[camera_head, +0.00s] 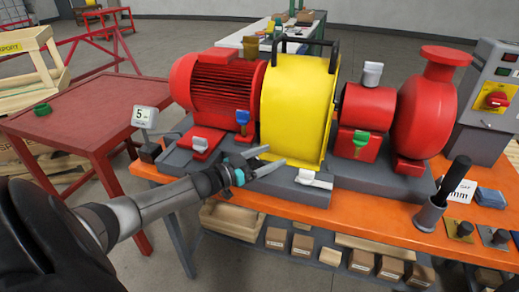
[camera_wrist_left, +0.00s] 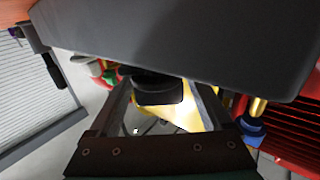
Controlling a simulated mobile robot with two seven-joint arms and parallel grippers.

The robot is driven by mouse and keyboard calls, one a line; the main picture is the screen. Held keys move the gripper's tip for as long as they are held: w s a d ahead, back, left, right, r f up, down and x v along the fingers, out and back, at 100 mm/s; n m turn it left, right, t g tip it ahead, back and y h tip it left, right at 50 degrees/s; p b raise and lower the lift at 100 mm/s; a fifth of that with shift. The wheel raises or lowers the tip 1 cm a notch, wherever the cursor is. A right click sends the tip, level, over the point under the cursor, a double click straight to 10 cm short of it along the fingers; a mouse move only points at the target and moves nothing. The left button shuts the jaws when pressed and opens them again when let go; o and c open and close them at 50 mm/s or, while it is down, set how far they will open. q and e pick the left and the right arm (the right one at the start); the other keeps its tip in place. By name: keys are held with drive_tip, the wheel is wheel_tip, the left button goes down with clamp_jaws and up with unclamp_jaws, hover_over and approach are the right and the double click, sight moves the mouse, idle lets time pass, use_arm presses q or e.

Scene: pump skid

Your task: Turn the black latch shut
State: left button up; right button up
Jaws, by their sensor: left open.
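In the left wrist view a black rounded part (camera_wrist_left: 158,91), apparently the black latch, lies between my open finger pads, in front of the yellow guard. I cannot tell whether it touches them or how far it is turned. In the head view I cannot pick the latch out; the gripper may hide it. My left gripper (camera_head: 276,166) is open at the lower front of the yellow guard (camera_head: 295,105), its fingers pointing right, just above the grey skid base. My right gripper is not in view.
A red motor (camera_head: 215,88) with a blue-handled valve (camera_head: 243,118) stands left of the guard. A green-handled valve (camera_head: 361,140) and red pump (camera_head: 425,105) stand right. A pale lever (camera_head: 314,179) is close to my fingertips. A black-handled tool (camera_head: 455,180) stands at the right.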

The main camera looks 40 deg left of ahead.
use_arm(q)
drive_tip(key=p+v, duration=0.3)
drive_tip(key=v, duration=1.2)
drive_tip(key=shift+s, duration=0.1)
